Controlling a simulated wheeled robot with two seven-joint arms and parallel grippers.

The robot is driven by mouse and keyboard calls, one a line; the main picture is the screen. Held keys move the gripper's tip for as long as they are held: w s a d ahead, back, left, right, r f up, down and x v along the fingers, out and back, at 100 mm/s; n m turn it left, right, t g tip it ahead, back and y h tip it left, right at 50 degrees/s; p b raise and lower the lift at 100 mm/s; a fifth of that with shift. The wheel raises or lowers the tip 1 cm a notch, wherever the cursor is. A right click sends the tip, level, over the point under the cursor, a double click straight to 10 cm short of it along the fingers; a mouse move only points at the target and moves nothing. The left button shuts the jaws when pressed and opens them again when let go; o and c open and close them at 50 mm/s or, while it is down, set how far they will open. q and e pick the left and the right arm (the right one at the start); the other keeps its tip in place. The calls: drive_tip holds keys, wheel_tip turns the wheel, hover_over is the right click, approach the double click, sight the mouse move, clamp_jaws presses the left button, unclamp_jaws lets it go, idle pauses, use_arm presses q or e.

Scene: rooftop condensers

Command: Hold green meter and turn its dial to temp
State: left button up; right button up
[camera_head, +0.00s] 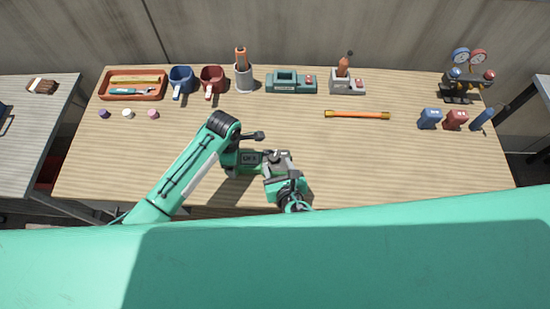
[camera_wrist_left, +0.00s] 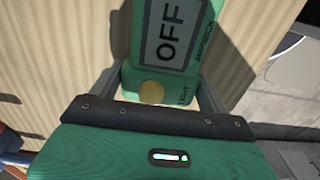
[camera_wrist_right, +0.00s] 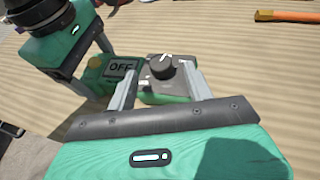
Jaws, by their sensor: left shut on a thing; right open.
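The green meter (camera_head: 250,158) is over the front middle of the table; whether it touches the tabletop is unclear. Its screen reads OFF in the left wrist view (camera_wrist_left: 168,35) and right wrist view (camera_wrist_right: 121,68). My left gripper (camera_head: 239,160) is shut on the meter's screen end, one finger on each side. The black dial (camera_wrist_right: 162,67) sits on a grey face at the other end, with a pale pointer mark; the labels around it are too small to read. My right gripper (camera_wrist_right: 158,76) is open, its fingers at either side of the dial end, with a gap to the dial.
Along the back stand a red tray (camera_head: 133,97), a blue mug (camera_head: 181,75), a red mug (camera_head: 212,76), a green device (camera_head: 282,88) and a grey box (camera_head: 346,89). An orange rod (camera_head: 357,115) lies right of centre. Gauges (camera_head: 468,58) stand at far right. The front right is clear.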

sight(273, 158)
drive_tip(key=shift+x, duration=1.95)
drive_tip(key=c, duration=1)
drive_tip(key=shift+a+h, duration=0.1)
drive_tip(key=shift+h, duration=0.2)
drive_tip(key=m+h, duration=0.1)
drive_tip(key=m, duration=0.1)
drive_tip(key=m+h, duration=0.1)
drive_tip(key=h, duration=0.1)
drive_tip(key=shift+a+m+h, duration=0.25)
drive_tip(key=shift+m+h, duration=0.05)
drive_tip(key=shift+m, duration=0.1)
drive_tip(key=shift+w+a+m+g+h, duration=0.1)
drive_tip(key=shift+m+g+h, duration=0.3)
drive_tip(key=shift+m+h, duration=0.65)
drive_tip(key=shift+a+m+g+h, duration=0.1)
drive_tip(key=shift+m+g+h, duration=0.3)
drive_tip(key=shift+m+h, duration=0.6)
drive_tip(key=shift+h, duration=0.35)
